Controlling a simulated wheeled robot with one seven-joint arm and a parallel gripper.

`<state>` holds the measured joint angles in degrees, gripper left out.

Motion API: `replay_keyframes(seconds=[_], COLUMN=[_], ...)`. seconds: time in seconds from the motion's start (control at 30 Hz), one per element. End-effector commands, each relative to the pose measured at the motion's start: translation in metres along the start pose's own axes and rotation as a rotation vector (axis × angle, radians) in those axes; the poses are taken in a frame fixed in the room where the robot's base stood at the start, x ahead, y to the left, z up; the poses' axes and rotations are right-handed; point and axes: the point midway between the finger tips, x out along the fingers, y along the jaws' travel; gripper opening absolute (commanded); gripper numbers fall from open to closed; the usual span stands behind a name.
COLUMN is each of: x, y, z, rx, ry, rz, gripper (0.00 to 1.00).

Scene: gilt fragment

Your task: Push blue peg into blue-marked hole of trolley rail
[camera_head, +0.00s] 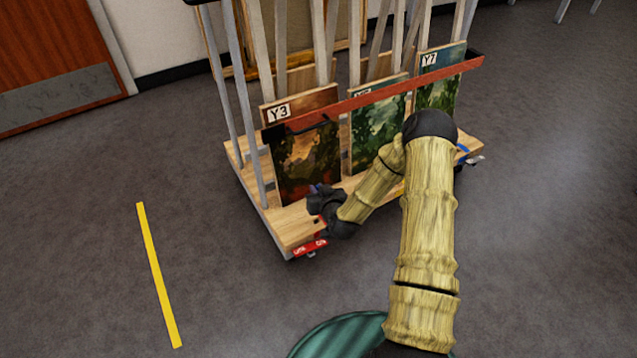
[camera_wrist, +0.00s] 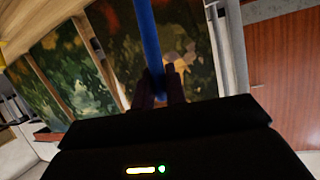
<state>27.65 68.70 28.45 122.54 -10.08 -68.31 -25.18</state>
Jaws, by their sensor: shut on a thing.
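The blue peg shows in the wrist view (camera_wrist: 150,40) as a long blue rod running up from between the fingers of my gripper (camera_wrist: 158,92). My gripper is shut on it. In the head view my gripper (camera_head: 318,197) is low at the front left of the trolley, just before the Y3 painting, and only a small bit of blue shows there. The trolley (camera_head: 283,226) has a pale wooden deck, and a red rail (camera_head: 400,91) crosses in front of its paintings. A small blue mark (camera_head: 462,148) shows at the deck's right end. I cannot make out a blue-marked hole.
Paintings labelled Y3 (camera_head: 307,165), Y7 (camera_head: 438,95) and one partly hidden between them stand on the trolley among grey uprights. A red tag (camera_head: 310,247) sits at the deck's front corner. A yellow floor strip (camera_head: 158,275) lies left. The floor around is clear.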

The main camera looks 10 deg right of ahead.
Motion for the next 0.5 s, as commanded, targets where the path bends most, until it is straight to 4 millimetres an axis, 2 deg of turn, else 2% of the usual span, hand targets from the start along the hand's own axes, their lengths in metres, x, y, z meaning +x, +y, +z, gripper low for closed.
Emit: replay_keyframes(seconds=[0.03, 0.2, 0.33, 0.5], x=[-0.012, -0.036, -0.051, -0.059], y=[-0.003, -0.006, -0.007, -0.007], z=[-0.016, -0.031, -0.039, -0.04], rx=[0.007, 0.022, 0.029, 0.032], ry=[-0.002, 0.0, 0.002, 0.004], rz=[0.012, 0.058, 0.09, 0.111], gripper=[0.0, 0.0, 0.0, 0.0])
